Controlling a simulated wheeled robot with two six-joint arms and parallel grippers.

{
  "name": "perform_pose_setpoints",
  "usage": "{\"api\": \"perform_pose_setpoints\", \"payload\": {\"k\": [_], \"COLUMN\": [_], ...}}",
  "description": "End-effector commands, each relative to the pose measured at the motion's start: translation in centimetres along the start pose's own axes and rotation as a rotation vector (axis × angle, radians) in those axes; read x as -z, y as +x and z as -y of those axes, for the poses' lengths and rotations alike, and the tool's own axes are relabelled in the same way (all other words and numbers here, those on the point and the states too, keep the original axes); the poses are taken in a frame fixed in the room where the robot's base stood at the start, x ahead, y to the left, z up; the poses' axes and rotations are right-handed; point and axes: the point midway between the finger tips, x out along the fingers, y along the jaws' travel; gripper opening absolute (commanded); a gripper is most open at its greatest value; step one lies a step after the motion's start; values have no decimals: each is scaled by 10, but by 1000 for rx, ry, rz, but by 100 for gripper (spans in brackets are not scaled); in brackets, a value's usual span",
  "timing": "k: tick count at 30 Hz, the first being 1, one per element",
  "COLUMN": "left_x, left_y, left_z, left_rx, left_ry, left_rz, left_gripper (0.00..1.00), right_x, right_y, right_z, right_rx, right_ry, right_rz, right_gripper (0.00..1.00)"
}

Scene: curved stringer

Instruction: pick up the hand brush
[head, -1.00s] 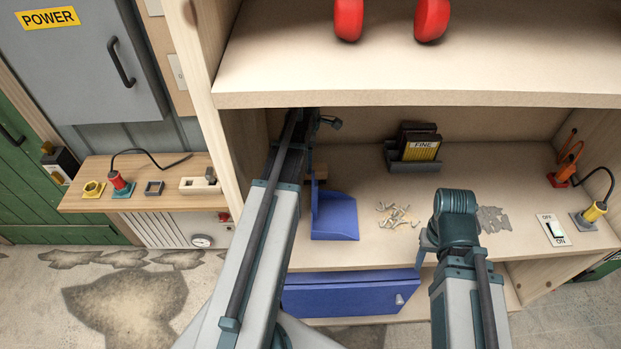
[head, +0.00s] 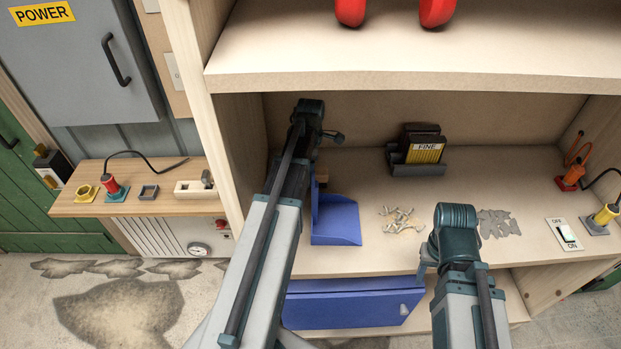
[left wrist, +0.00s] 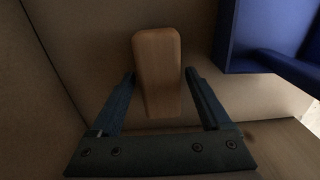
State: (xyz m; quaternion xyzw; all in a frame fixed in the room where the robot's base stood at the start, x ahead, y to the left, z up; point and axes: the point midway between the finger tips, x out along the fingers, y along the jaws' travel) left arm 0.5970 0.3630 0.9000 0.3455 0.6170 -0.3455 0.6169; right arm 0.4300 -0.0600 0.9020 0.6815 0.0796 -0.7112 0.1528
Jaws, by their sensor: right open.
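The hand brush shows as a light wooden block-like handle (left wrist: 157,75) in the left wrist view; its bristles are hidden. A small piece of it shows in the head view (head: 322,174), beside my left arm. In the left wrist view my left gripper (left wrist: 160,78) is open, with one finger on each side of the handle and small gaps visible. In the head view my left gripper is hidden behind its own arm. My right gripper (head: 427,262) is at the shelf's front edge, partly hidden by its wrist; it is open and holds nothing visible.
A blue dustpan (head: 336,222) stands close right of the brush, also in the left wrist view (left wrist: 245,45). Screws (head: 402,220), a sandpaper holder (head: 417,168) and a switch (head: 565,235) are farther right. The cabinet's left wall and upper shelf (head: 400,85) enclose my left arm.

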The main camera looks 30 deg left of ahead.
Motion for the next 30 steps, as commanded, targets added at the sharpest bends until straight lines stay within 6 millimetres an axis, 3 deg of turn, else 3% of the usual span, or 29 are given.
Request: {"api": "perform_pose_setpoints", "payload": {"k": [1,13,23,30], "left_x": [0,0,0,0], "left_y": [0,0,-2,-20], "left_z": [0,0,0,0], "left_rx": [0,0,0,0], "left_ry": [0,0,0,0], "left_rz": [0,0,0,0], "left_gripper": [70,0,0,0], "right_x": [0,0,0,-1], "right_y": [0,0,-2,-20], "right_z": [0,0,0,-2], "right_rx": [0,0,0,0], "right_ry": [0,0,0,0], "right_rz": [0,0,0,0], "right_gripper": [50,50,50,50]}}
